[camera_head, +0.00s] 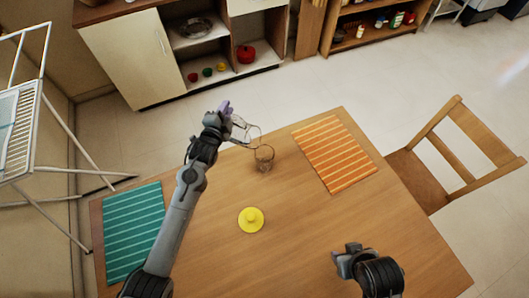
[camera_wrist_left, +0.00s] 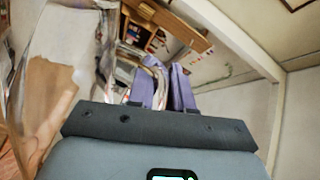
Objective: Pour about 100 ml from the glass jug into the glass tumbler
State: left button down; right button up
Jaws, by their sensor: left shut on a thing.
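The clear glass jug (camera_head: 250,132) is held at the far edge of the table, tilted towards the glass tumbler (camera_head: 264,158). The tumbler stands upright on the wood, and the jug's lower end in the picture is close to its rim; whether they touch is unclear. My left gripper (camera_head: 227,107) is shut on the jug, with purple fingers. In the left wrist view the fingers (camera_wrist_left: 162,88) close around the glass handle, and the jug's body (camera_wrist_left: 50,85) fills the left side. Liquid is not discernible. My right gripper (camera_head: 346,254) is over the table's lower right, its jaws unclear.
The wooden table (camera_head: 310,220) carries a teal striped mat (camera_head: 132,230), an orange striped mat (camera_head: 335,152) and a yellow lid-like disc (camera_head: 251,220). A wooden chair (camera_head: 440,160) stands at the right. The wood between disc and right gripper is clear.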

aim_at(235, 121)
pick_arm(q)
jog(key=shift+s+d+r, duration=0.15)
jog(key=shift+d+r, duration=0.05)
jog(key=shift+r, duration=0.35)
jog(key=shift+r+m, duration=0.15)
jog(key=shift+m, duration=0.15)
jog(key=shift+s+d+r+m+t+p, duration=0.3)
jog(key=shift+s+d+r+t, duration=0.1)
jog(key=shift+d, duration=0.2)
jog(key=shift+s+d+r, duration=0.15)
jog(key=shift+d+r, duration=0.05)
jog(key=shift+d, duration=0.05)
jog(key=shift+s+d+r+m+p, duration=0.2)
jog(key=shift+d+r+m+p, duration=0.1)
jog(key=shift+m, duration=0.1)
dwell(0.5)
jog(key=shift+s+d+r, duration=0.1)
jog(key=shift+s, duration=0.05)
dwell(0.4)
